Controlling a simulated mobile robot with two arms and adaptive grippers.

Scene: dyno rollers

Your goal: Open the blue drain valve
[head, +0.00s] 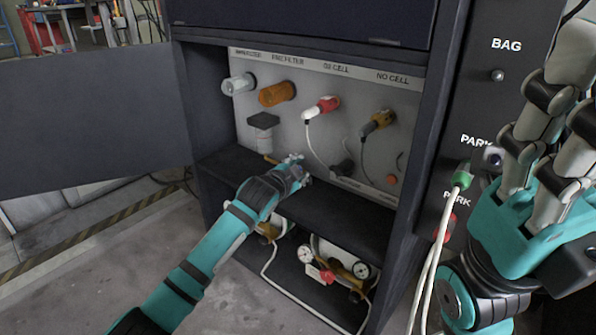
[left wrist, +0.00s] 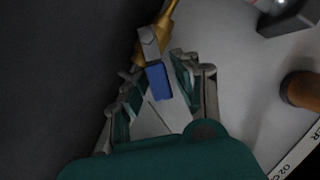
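The blue drain valve handle (left wrist: 159,81) shows in the left wrist view below a grey block on a brass fitting (left wrist: 150,43). My left gripper (left wrist: 155,77) is open, with one finger on each side of the blue handle. I see gaps between the fingers and the handle, so it is not gripped. In the head view my left gripper (head: 296,167) reaches into the cabinet (head: 330,215), just above the shelf and below the grey-topped filter. It hides the blue handle there. My right gripper (head: 550,140) is large at the right edge; its fingertip opening is unclear.
Gauges (head: 305,254) sit below the shelf. The open cabinet door (head: 90,118) stands left. A green-ended cable (head: 461,180) hangs right.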

